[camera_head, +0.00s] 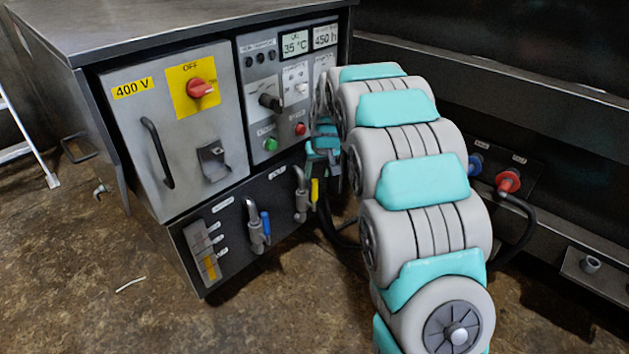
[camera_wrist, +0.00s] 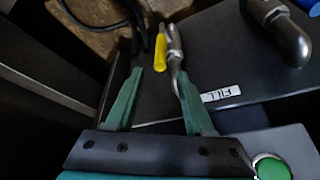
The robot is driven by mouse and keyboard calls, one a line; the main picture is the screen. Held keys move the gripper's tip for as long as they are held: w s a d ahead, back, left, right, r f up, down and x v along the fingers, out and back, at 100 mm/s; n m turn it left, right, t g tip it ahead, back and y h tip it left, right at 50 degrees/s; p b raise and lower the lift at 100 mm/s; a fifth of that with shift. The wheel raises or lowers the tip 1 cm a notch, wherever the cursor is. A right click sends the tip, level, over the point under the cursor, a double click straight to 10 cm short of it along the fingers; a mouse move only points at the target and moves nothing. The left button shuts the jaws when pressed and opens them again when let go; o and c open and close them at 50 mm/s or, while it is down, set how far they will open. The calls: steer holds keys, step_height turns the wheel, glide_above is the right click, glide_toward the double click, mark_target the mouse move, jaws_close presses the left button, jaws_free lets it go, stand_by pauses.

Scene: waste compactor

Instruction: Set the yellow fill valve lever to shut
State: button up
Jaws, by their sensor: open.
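The yellow fill valve lever (camera_head: 315,190) is on the dark lower panel of the cabinet, beside its grey metal valve pipe (camera_head: 301,196). It points roughly downward along the pipe. In the wrist view the yellow lever (camera_wrist: 160,52) lies just beyond my fingertips, with the pipe (camera_wrist: 175,45) right next to it. My gripper (camera_wrist: 160,76) is open, its two green fingers on either side of the line to the lever and pipe. I see no grip on the lever. In the head view my gripper (camera_head: 324,155) is partly hidden by my arm, just above the lever.
A second valve with a blue lever (camera_head: 265,227) sits to the left. The FILL label (camera_wrist: 221,94) appears upside down in the wrist view. Above are a green button (camera_head: 270,144) and control panel (camera_head: 290,95). Dark hoses (camera_head: 335,230) hang right of the valve.

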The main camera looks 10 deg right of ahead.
mark_target(316, 180)
steer(key=x, duration=0.6)
steer(key=shift+a+f, duration=0.1)
steer(key=shift+f, duration=0.35)
steer(key=shift+w, duration=0.1)
jaws_close()
stand_by(0.9)
